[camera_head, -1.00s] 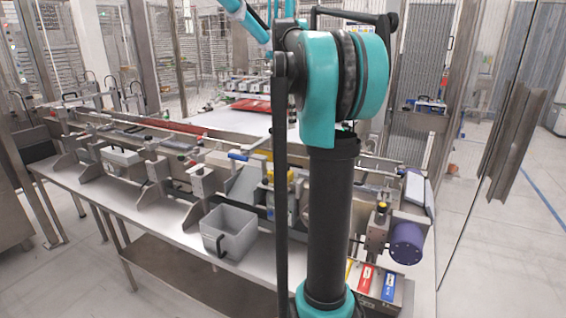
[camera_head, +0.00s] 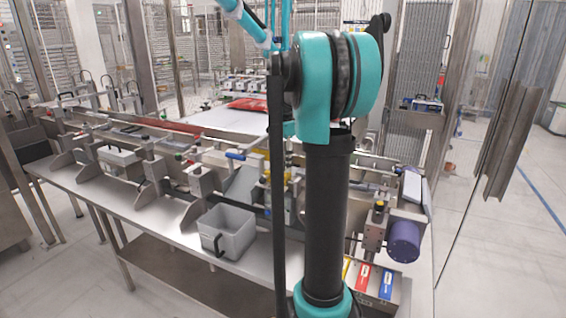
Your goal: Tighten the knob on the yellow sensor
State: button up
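My teal and black arm stands in front of the machine and hides its middle right part. My gripper is not in view. A small yellow part with a dark top (camera_head: 379,207) sits on the metal bracket above the purple motor, right of my arm. Another yellow part (camera_head: 266,176) shows just left of my arm on the machine rail, partly hidden. I cannot tell which of these is the yellow sensor, and no knob on either is clear at this size.
A long metal conveyor table (camera_head: 130,195) runs across the view. A grey bin (camera_head: 228,232) stands on it left of my arm. A purple motor (camera_head: 404,240) and a box with red and blue switches (camera_head: 375,284) are at right.

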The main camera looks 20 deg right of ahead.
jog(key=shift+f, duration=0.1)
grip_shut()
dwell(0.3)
